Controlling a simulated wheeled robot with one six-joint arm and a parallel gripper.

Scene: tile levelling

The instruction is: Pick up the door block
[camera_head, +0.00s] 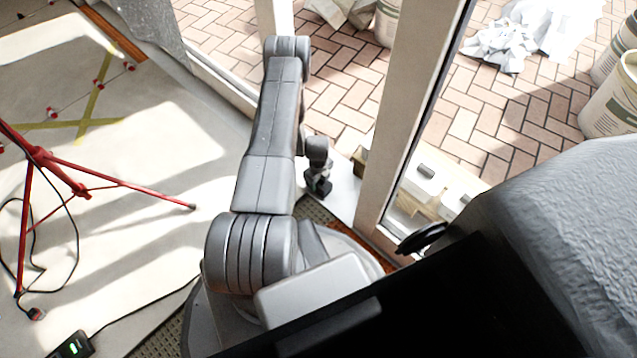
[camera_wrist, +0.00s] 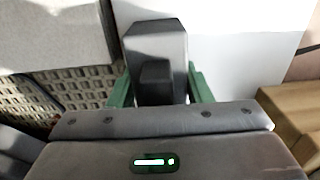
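A dark grey block with a paler top, which I take for the door block, stands between the fingers of my gripper (camera_wrist: 160,90) in the wrist view; the block (camera_wrist: 155,40) fills nearly all the space between the two green fingers. I cannot tell whether both fingers press on it. In the head view my gripper (camera_head: 316,178) points down beside the door frame, with the small dark block (camera_head: 322,189) at its tips. The block's lower part is hidden by the gripper.
The white door frame post (camera_head: 388,120) stands just right of my gripper. A tan wooden piece (camera_wrist: 290,112) lies to the right in the wrist view. A red tripod (camera_head: 75,187) and a cable are on the left floor. Buckets (camera_head: 610,105) and rubble stand outside on brick paving.

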